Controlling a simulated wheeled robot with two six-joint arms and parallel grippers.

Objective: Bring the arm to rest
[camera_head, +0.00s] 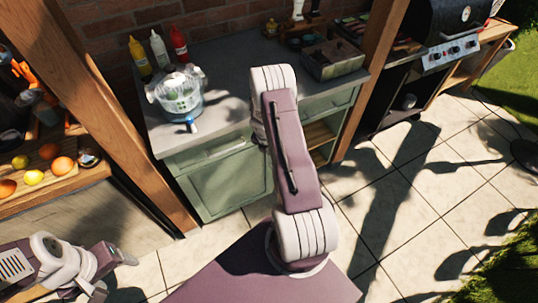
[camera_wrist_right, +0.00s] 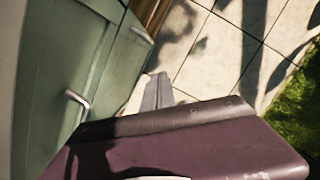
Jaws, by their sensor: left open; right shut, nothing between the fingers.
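My left gripper (camera_head: 115,277) is low at the left of the head view, open and empty, above the pale floor tiles. My right arm (camera_head: 290,150) rises through the middle of the head view and bends in front of the grey counter. Its gripper is hidden behind the arm there. In the right wrist view, my right gripper (camera_wrist_right: 157,92) shows as two grey fingers, shut with nothing between them. It is over the tiled floor, beside the green cabinet front and above my own purple base.
The green cabinet (camera_head: 215,180) with its grey counter (camera_head: 225,105) stands close to my right arm.

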